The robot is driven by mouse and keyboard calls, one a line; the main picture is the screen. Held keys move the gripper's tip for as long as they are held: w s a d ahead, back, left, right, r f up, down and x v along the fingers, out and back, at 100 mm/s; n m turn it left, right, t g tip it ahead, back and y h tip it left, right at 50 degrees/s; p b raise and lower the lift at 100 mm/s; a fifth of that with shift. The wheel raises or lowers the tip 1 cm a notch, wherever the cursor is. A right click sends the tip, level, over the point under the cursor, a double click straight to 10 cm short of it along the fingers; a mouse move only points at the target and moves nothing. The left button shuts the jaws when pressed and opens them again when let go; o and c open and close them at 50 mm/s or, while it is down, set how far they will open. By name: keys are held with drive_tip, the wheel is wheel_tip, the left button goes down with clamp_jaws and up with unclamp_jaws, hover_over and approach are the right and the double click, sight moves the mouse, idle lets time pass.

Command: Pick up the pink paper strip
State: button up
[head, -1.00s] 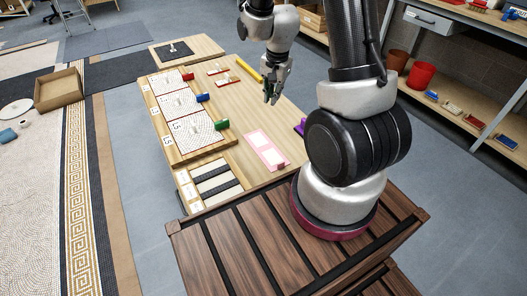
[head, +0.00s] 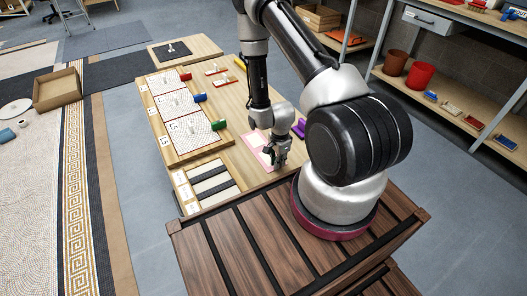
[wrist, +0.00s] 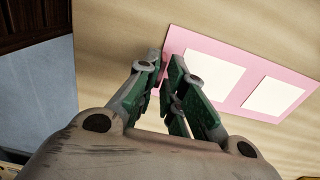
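The pink paper strip (head: 258,147) lies on the wooden table with white squares on it. In the head view my gripper (head: 279,163) is over its near end and hides part of it. In the wrist view the strip (wrist: 212,84) shows flat on the wood, with two white squares. My gripper's green-padded fingers (wrist: 166,62) stand over its near edge, with a narrow gap between the tips. No clear hold on the strip shows, and contact cannot be told.
A panel tray with red, blue and green handled pieces (head: 215,148) stands left of the strip. A purple piece (head: 299,129) lies just right of my gripper. Striped dark bars (head: 212,180) lie at the near left. The table's near edge is close to my gripper.

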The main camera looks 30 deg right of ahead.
wheel_tip(320, 180, down, 2)
drive_tip(key=shift+f, duration=0.1)
drive_tip(key=shift+c, duration=0.4)
clamp_jaws()
